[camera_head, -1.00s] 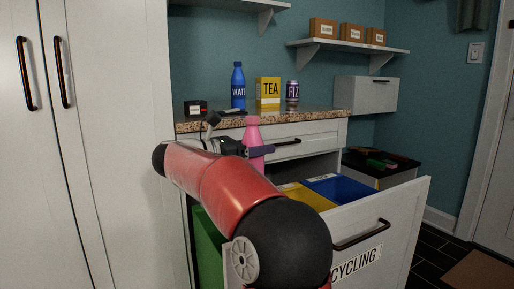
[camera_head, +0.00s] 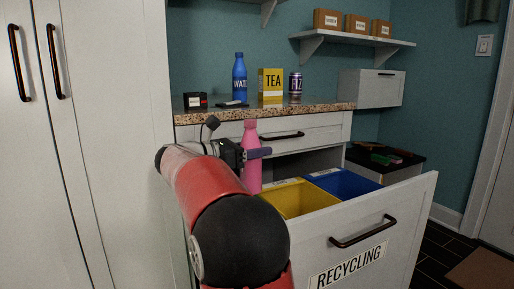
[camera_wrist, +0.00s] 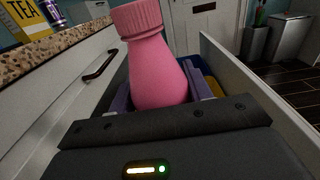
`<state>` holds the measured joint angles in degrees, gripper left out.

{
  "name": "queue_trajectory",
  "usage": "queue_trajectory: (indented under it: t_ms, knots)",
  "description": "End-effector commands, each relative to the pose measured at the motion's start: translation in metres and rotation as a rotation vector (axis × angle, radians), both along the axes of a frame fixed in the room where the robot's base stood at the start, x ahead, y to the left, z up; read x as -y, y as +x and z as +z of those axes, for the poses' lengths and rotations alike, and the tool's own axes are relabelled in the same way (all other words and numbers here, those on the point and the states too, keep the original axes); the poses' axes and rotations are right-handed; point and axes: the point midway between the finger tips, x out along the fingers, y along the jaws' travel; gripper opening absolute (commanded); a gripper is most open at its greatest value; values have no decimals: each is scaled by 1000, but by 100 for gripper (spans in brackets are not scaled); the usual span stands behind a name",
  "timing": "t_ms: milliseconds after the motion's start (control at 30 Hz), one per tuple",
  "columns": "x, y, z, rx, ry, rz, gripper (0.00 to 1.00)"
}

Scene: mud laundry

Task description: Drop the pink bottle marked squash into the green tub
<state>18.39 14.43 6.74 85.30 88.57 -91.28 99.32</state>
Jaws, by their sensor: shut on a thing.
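The pink bottle (camera_head: 251,173) is upright in my gripper (camera_head: 256,153), above the open recycling drawer and in front of the counter. It also shows large in the wrist view (camera_wrist: 160,72), its ribbed cap tilted toward the camera, between the two purple fingers. My gripper is shut on it. No marking can be read on the side I see. The green tub cannot be seen now; my arm covers the left part of the drawer.
The open drawer (camera_head: 400,215) labelled recycling holds a yellow tub (camera_head: 300,198) and a blue tub (camera_head: 345,182). A blue water bottle (camera_head: 239,78), a tea box (camera_head: 271,84) and a can (camera_head: 295,83) stand on the counter (camera_head: 325,106). Tall white cabinets (camera_head: 105,120) rise at left.

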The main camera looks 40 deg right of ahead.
Motion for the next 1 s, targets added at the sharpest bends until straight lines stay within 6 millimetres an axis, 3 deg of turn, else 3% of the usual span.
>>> queue_trajectory:
  t_ms: [267, 700, 1000]
  knots:
    - [0, 1, -9, 2, -1, -1, 28]
    - [0, 0, -56, 2, -1, -1, 28]
    - [0, 0, -61, 4, -2, -1, 28]
